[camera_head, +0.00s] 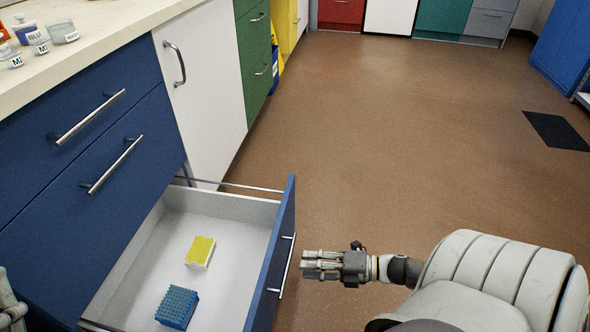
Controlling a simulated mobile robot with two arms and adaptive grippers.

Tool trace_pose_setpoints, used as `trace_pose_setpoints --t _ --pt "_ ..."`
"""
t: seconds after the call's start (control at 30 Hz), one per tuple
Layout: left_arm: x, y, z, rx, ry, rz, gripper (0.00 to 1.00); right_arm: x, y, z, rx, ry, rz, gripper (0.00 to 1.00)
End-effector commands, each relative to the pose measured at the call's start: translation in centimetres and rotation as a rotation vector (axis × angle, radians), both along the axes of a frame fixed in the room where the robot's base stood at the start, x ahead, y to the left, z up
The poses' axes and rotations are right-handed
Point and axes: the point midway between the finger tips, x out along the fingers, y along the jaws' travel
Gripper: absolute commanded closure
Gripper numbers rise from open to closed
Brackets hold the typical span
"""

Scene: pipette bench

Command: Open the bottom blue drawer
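The bottom blue drawer (285,235) stands pulled far out of the blue cabinet, its white inside open to view. Its bar handle (286,266) is on the front face. A yellow tip box (200,251) and a blue tip rack (177,307) lie inside on the drawer floor. My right gripper (306,265) is just right of the handle, its fingers pointing left at it, with a small gap in the picture. I cannot tell how far apart its fingers are. Part of my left gripper (9,312) shows at the lower left edge, mostly cut off.
Two closed blue drawers with bar handles (90,117) (112,166) are above. A white cabinet door (205,80) and green drawers (255,45) stand beyond. Labelled jars (62,32) stand on the countertop (105,30).

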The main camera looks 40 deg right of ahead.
Motion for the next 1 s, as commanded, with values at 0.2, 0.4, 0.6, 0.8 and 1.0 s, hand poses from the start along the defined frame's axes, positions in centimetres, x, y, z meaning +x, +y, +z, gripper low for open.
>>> trace_pose_setpoints --t 0.2,0.4,0.6,0.8,1.0 --pt "0.0 0.0 0.0 0.0 0.0 0.0 0.6 -3.1 -2.3 0.7 0.001 0.002 0.001 0.68" --pt "0.0 0.0 0.0 0.0 -0.001 0.0 0.6 -4.1 -3.2 1.1 0.001 -0.001 0.001 0.68" --pt "0.0 0.0 0.0 0.0 -0.001 0.0 0.6 -4.1 -3.3 1.1 0.001 -0.001 0.001 0.68" --pt "0.0 0.0 0.0 0.0 -0.001 0.001 0.6 -4.1 -3.2 1.1 0.001 -0.001 0.001 0.68" --pt "0.0 0.0 0.0 0.0 -0.001 0.0 0.6 -4.1 -3.2 1.1 0.001 -0.001 0.0 0.68"
